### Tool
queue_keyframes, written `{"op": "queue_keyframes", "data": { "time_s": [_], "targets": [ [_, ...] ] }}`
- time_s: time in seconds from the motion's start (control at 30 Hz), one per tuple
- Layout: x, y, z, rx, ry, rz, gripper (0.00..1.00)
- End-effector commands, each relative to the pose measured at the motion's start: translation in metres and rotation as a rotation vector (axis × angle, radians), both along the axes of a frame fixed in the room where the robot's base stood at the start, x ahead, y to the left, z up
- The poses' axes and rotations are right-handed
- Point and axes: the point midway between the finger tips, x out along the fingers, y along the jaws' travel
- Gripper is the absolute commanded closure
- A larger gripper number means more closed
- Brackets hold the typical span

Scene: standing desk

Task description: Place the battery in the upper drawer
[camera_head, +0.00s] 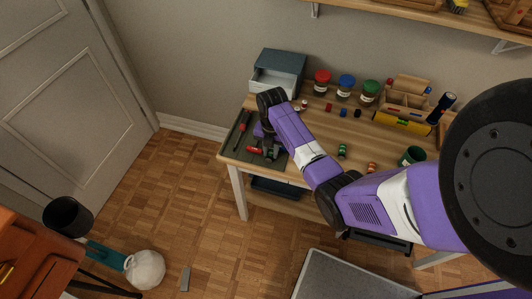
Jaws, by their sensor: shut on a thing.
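My gripper (267,147) is low over the dark mat at the left end of the desk, partly hidden by my purple wrist. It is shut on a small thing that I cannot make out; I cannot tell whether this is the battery. The small drawer cabinet (279,62) is grey-blue and stands at the back left of the desk. Its upper drawer (272,84) is pulled out and shows a pale inside. My gripper is in front of the drawer, apart from it. My wrist overlaps the drawer's front edge in the picture.
The dark mat (238,130) bears a screwdriver and a red-handled tool (253,149). Red, blue and green-lidded jars (346,86) stand right of the cabinet. A wooden organizer (405,95), a green cup (411,156) and a green striped cylinder (342,150) are further right.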

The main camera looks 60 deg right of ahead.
Motion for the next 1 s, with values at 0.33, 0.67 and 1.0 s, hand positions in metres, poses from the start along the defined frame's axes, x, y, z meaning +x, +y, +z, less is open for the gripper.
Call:
{"op": "queue_keyframes", "data": {
  "time_s": [0.33, 0.67, 1.0],
  "targets": [
    [0.001, 0.0, 0.001, 0.0, 0.0, 0.0, 0.56],
    [0.001, 0.0, -0.004, -0.001, 0.0, 0.0, 0.56],
    [0.002, 0.001, 0.049, -0.004, -0.005, 0.001, 0.56]
  ]
}}
